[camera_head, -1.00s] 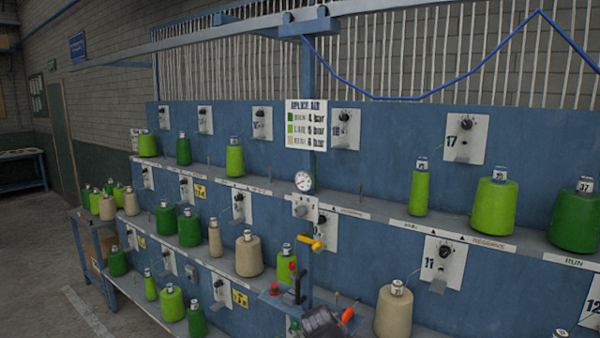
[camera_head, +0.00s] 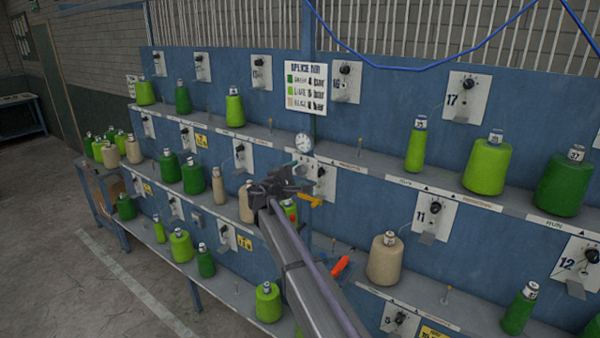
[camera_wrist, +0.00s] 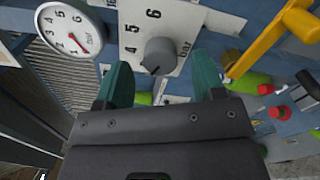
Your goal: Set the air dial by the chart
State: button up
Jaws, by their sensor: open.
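The air dial is a grey round knob (camera_wrist: 158,55) on a white plate marked 4, 5, 6 and bar in the wrist view. The chart (camera_head: 306,88) is headed splice air and pairs dark green, lime and beige swatches with bar values. My gripper (camera_wrist: 164,88) is open and empty, its two green fingertips apart and just below the knob in the picture.
A yellow lever (camera_wrist: 275,40) stands right of the dial, with red buttons (camera_wrist: 279,112) beneath it. Yarn cones stand on the shelves, including a beige cone (camera_head: 385,259) to the right. The floor at left (camera_head: 110,270) is clear.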

jog(key=x, duration=0.2)
jog(key=shift+w+d, duration=0.15)
jog(key=shift+w, duration=0.2)
jog(key=c, duration=0.9)
jog(key=shift+c, duration=0.2)
jog(key=shift+m, duration=0.4)
jog(key=m, duration=0.3)
jog(key=shift+f+m, duration=0.1)
jog(key=shift+m, duration=2.4)
jog(key=o, duration=0.9)
